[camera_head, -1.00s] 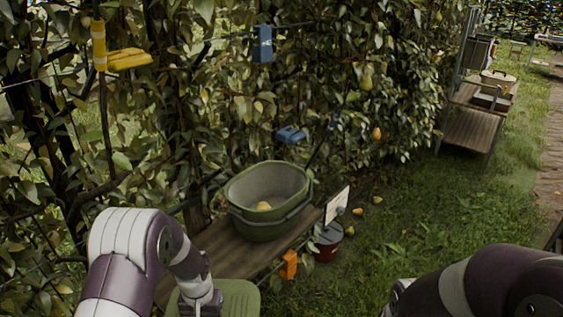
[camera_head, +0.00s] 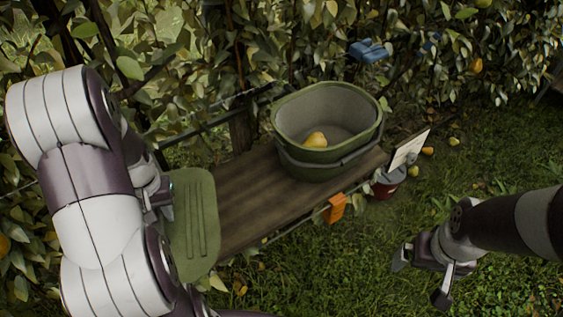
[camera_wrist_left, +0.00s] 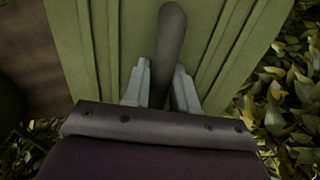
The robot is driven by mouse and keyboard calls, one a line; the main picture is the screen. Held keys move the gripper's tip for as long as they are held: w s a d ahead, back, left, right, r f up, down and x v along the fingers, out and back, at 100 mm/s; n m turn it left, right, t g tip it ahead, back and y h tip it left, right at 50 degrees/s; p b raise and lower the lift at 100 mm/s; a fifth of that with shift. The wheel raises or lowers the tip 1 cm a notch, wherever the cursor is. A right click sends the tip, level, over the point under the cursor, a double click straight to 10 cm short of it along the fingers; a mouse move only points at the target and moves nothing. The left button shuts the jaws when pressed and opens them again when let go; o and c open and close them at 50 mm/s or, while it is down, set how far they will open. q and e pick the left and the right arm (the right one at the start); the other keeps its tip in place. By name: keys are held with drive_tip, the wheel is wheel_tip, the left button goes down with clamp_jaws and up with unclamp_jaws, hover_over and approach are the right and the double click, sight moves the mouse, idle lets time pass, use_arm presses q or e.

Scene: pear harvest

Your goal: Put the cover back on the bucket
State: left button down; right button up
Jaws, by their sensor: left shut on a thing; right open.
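The green bucket (camera_head: 300,168) stands upright and uncovered on the wooden bench, with a yellow pear (camera_head: 316,140) inside. The green cover (camera_head: 203,232), a ribbed panel, is at the bench's left end, left of the bucket and apart from it. My left gripper (camera_wrist_left: 160,82) is shut on the cover's dark handle (camera_wrist_left: 169,35); in the head view my own arm largely hides this gripper. My right gripper (camera_head: 422,276) is open and empty over the grass, to the lower right of the bucket.
The wooden bench (camera_head: 243,200) has a bare stretch between cover and bucket. An orange clip (camera_head: 336,208) is on its front edge. A white sign (camera_head: 408,149) and a dark red pail (camera_head: 390,182) stand right of the bucket. Foliage is close behind.

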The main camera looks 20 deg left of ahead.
sight(194, 210)
use_arm(q)
drive_tip(key=w+d, duration=0.5)
drive_tip(key=shift+w+d+r+p, duration=0.1)
drive_tip(key=shift+r+p, duration=0.1)
drive_tip(key=shift+p, duration=0.15)
drive_tip(key=w+d, duration=0.7)
drive_tip(key=w, duration=0.2)
drive_tip(key=f, duration=0.6)
drive_tip(key=shift+s+d+f+p, duration=0.1)
drive_tip(key=shift+d+f+p, duration=0.1)
drive_tip(key=shift+f+p, duration=0.2)
drive_tip(key=shift+w+d+f, duration=0.1)
drive_tip(key=shift+w+f, duration=0.1)
drive_tip(key=shift+f, duration=0.05)
use_arm(e)
drive_tip(key=shift+s+a+r, duration=0.1)
drive_tip(key=shift+s+r, duration=0.15)
drive_tip(key=shift+r, duration=0.7)
use_arm(q)
drive_tip(key=shift+f, duration=0.1)
use_arm(e)
drive_tip(key=shift+f, duration=0.1)
use_arm(q)
drive_tip(key=c, duration=0.9)
unclamp_jaws()
